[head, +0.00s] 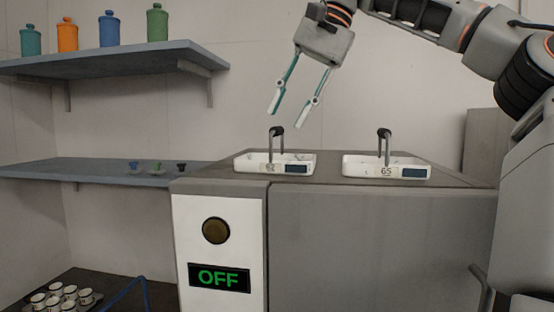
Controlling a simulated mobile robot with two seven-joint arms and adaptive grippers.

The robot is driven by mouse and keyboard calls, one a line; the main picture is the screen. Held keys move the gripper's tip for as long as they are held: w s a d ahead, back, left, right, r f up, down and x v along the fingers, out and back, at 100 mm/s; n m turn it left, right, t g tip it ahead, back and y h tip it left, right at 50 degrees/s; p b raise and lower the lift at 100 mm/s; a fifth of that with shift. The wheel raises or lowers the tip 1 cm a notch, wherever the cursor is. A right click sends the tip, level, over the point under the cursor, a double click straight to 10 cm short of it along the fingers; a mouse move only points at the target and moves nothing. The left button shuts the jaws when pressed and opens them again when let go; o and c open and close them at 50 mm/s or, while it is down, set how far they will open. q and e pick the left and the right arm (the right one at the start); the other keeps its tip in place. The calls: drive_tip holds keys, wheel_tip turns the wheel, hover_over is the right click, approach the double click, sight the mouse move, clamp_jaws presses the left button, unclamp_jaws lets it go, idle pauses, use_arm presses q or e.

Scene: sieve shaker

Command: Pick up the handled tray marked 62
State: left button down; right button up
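Two white handled trays stand on top of the grey cabinet. The left tray (246,168) bears a small, hard-to-read label that looks like 62, partly covered by its dark handle (277,131), which arches up over it. The right tray (356,172) is marked 65 and has a similar dark handle (384,134). My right gripper (288,116) hangs open and empty above the left tray, fingers pointing down, apart from the handle and just above it in the picture. My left gripper is not in view.
The cabinet (380,235) has a round brown button (216,230) and a display reading OFF (219,278). Shelves at left hold coloured jars (109,30) and small dark items (158,167). Several small cups (56,297) stand low at left. The space between the trays is clear.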

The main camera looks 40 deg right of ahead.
sight(280, 127)
drive_tip(key=x, duration=0.5)
drive_tip(key=shift+w+a, duration=0.1)
clamp_jaws()
